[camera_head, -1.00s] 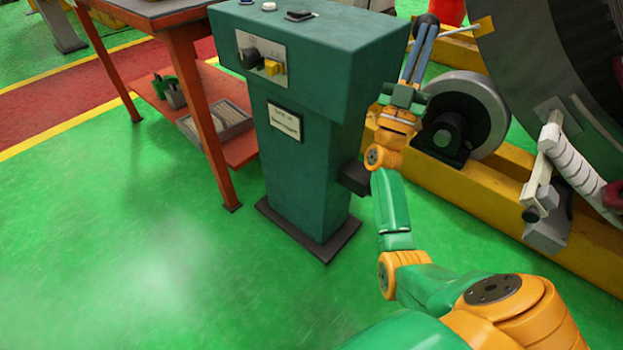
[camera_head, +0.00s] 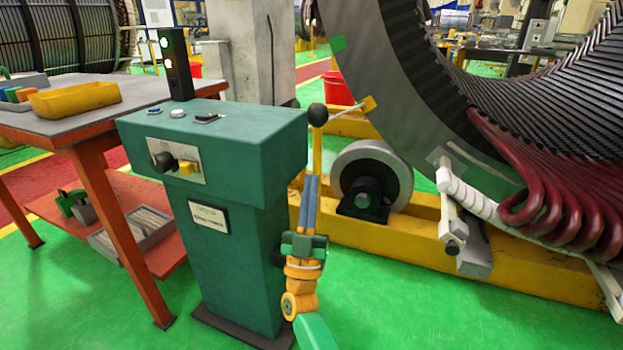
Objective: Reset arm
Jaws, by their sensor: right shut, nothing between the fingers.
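My right gripper (camera_head: 311,180) points upward in the lower middle, just right of the green control pedestal (camera_head: 215,140). Its two long blue-grey fingers are together with nothing between them. Its green and orange wrist shows below, and the rest of the arm leaves the picture at the bottom. A lever with a black knob (camera_head: 318,114) shows above the fingertips; I cannot tell whether they touch. My left gripper is not in view.
An orange table (camera_head: 95,137) with a yellow bin (camera_head: 74,99) stands at left. The large stator ring (camera_head: 400,90) with red coils (camera_head: 560,200) fills the right, above a yellow base (camera_head: 520,264) with a roller (camera_head: 372,177). Green floor (camera_head: 400,315) is open in front.

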